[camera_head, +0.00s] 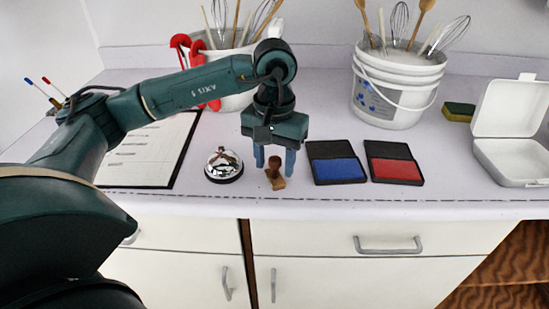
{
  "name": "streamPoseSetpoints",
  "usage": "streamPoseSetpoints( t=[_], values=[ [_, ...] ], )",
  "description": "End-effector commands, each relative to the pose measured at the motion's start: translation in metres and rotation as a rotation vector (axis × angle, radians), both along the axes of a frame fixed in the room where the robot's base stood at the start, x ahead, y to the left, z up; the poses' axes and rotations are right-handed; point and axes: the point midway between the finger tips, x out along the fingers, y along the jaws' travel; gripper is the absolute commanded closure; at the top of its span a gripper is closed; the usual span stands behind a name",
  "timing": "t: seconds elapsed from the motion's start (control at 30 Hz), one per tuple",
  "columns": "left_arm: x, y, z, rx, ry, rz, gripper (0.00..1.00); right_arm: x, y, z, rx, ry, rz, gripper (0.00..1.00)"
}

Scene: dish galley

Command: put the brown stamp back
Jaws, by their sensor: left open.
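The brown stamp (275,174) stands on the counter near its front edge, between the bell and the blue ink pad. It has a dark brown knob and a lighter brown base. My left gripper (274,161) points down over it, with its two blue fingers apart. The fingers are on either side of the stamp's upper part in the picture; I cannot tell whether they touch it. A blue ink pad (338,169) and a red ink pad (397,170) lie open to the right. My right gripper is not in view.
A silver bell (223,165) stands just left of the stamp. A clipboard with paper (150,155) lies further left. White utensil buckets (398,90) stand at the back. An open white case (510,130) and a sponge (459,111) are at the right. Drawers (380,237) are below.

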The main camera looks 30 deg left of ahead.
Motion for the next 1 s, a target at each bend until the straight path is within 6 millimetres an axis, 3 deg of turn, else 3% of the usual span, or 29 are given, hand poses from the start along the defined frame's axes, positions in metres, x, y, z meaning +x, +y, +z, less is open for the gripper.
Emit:
streamPoseSetpoints(
  t=[0.17, 0.43, 0.57, 0.73, 1.0],
  values=[
    [0.001, 0.000, 0.026, 0.000, -0.005, -0.001, 0.54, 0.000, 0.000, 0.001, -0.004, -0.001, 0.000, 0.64],
    [0.001, 0.000, 0.088, 0.000, -0.005, -0.001, 0.54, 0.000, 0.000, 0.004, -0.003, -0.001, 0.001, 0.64],
    [0.001, 0.000, 0.109, 0.001, -0.004, 0.000, 0.54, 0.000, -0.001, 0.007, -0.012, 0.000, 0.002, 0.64],
    [0.001, 0.000, 0.121, 0.000, -0.001, 0.000, 0.54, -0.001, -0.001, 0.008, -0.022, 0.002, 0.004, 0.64],
    [0.001, 0.000, 0.122, 0.000, 0.000, 0.000, 0.54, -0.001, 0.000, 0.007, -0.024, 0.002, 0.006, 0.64]
  ],
)
